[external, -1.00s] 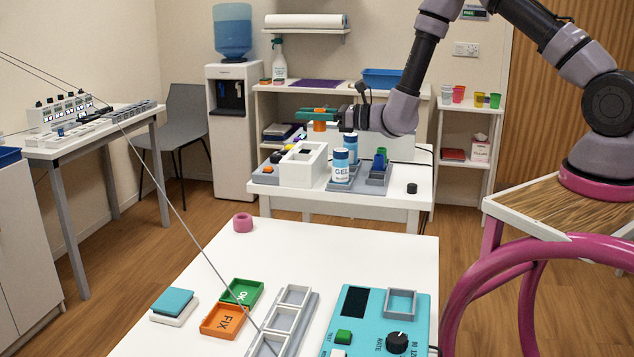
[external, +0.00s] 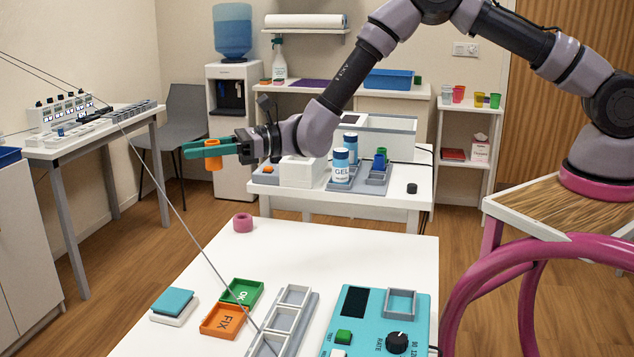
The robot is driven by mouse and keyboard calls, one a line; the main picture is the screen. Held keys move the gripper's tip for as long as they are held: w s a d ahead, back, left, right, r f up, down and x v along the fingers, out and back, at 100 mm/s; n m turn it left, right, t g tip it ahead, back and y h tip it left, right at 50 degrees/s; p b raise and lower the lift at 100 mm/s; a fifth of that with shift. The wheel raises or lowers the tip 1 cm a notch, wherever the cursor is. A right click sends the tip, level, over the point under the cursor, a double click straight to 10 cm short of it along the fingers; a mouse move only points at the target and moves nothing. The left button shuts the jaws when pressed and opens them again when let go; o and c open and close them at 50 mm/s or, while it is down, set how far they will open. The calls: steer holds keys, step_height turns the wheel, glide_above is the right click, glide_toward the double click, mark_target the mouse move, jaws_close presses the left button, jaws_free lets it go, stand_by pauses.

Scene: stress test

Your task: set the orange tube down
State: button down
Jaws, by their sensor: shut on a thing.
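The orange tube (external: 214,160) is upright between the green fingers of my gripper (external: 211,148), in the external view. My gripper is shut on it and holds it in the air, left of the back table and above the floor in the picture. The tube's top and lower part show above and below the fingers. The near white table (external: 330,245) is lower in the picture, with the tube apart from it.
On the near table are a pink ring (external: 243,223), a green OK tray (external: 241,291), an orange FIX tray (external: 222,321), a grey rack (external: 283,318) and a teal device (external: 381,325). The table's far middle is clear. GEL bottles (external: 340,167) stand on the back table.

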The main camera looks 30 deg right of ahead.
step_height(320, 180, down, 23)
steer(key=shift+f, duration=0.1)
stand_by(0.6)
